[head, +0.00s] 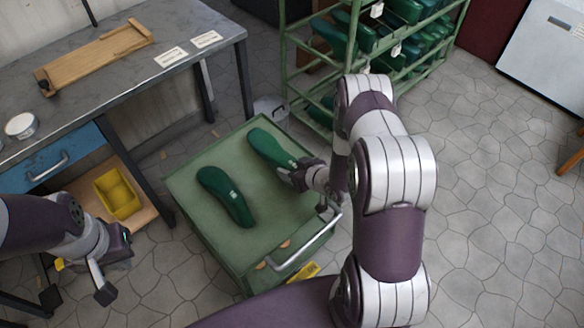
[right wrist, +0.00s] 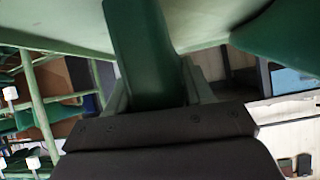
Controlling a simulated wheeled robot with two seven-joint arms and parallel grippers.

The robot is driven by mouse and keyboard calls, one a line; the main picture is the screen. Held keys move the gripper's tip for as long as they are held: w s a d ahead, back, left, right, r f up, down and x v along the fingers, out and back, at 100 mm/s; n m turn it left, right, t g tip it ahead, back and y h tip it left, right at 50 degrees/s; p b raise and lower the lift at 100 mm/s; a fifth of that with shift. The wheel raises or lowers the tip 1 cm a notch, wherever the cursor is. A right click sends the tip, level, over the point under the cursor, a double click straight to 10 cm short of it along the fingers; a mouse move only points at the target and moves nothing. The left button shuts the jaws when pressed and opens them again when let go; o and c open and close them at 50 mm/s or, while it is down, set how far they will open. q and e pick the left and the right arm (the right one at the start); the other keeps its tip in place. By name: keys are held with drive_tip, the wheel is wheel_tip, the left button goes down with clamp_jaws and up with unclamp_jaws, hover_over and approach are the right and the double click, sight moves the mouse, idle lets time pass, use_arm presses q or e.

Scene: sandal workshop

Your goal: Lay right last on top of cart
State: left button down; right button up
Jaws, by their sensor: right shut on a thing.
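A green shoe last (head: 268,147) lies on the top of the green cart (head: 208,262), near its far right side. My right gripper (head: 300,176) is shut on its near end. In the right wrist view the held last (right wrist: 145,50) runs between the fingers, close against the cart top (right wrist: 200,22); a small gap cannot be ruled out. A second green last (head: 226,196) lies on the cart to the left, apart from the held one; it also shows in the right wrist view (right wrist: 278,35). My left gripper (head: 78,294) hangs empty at the lower left, its fingers apart.
A green rack (head: 290,68) with several green lasts stands behind the cart. A grey workbench (head: 110,75) with a wooden board (head: 98,57) is at the left, with a yellow bin (head: 118,195) below. A metal handle (head: 305,245) edges the cart's near side.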

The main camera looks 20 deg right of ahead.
drive_tip(key=shift+f, duration=0.25)
drive_tip(key=o, duration=1.1)
